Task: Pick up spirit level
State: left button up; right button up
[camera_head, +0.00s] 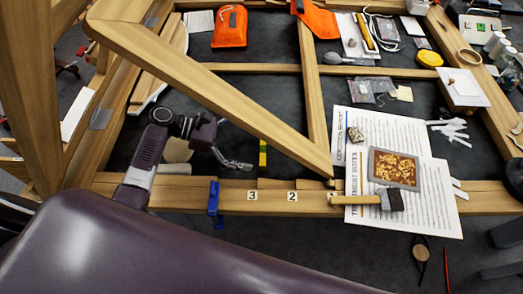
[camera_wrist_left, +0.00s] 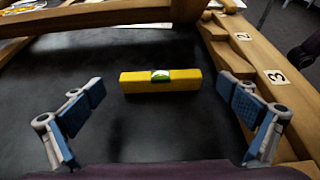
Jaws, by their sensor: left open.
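The spirit level is a short yellow bar with a green vial at its middle. It lies on the dark surface in the left wrist view (camera_wrist_left: 136,83) and shows as a small yellow piece in the head view (camera_head: 263,158). My left gripper (camera_head: 240,163) is just left of it in the head view. In the left wrist view my left gripper's blue-padded fingers (camera_wrist_left: 162,100) are spread wide, one on each side of the level and apart from it. Nothing is between the pads. My right gripper does not show.
A wooden beam with number tags (camera_head: 270,203) runs along the near side, with a blue clamp (camera_head: 214,198) on it. A diagonal wooden beam (camera_head: 210,90) passes above the work area. Papers (camera_head: 432,212), a hammer (camera_head: 392,200) and a gilt fragment (camera_head: 394,167) lie to the right.

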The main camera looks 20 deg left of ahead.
aim_at(261, 149)
pick_arm(q)
jog(key=shift+w+d+f+b, duration=0.15)
jog(key=shift+d+f+b, duration=0.65)
jog(key=shift+d+b, duration=0.1)
jog(key=shift+b+x, duration=0.5)
jog(key=shift+x, duration=0.35)
jog(key=shift+w+d+r, duration=0.15)
jog(key=shift+r, duration=0.05)
jog(key=c, duration=1)
jog(key=shift+c, duration=0.2)
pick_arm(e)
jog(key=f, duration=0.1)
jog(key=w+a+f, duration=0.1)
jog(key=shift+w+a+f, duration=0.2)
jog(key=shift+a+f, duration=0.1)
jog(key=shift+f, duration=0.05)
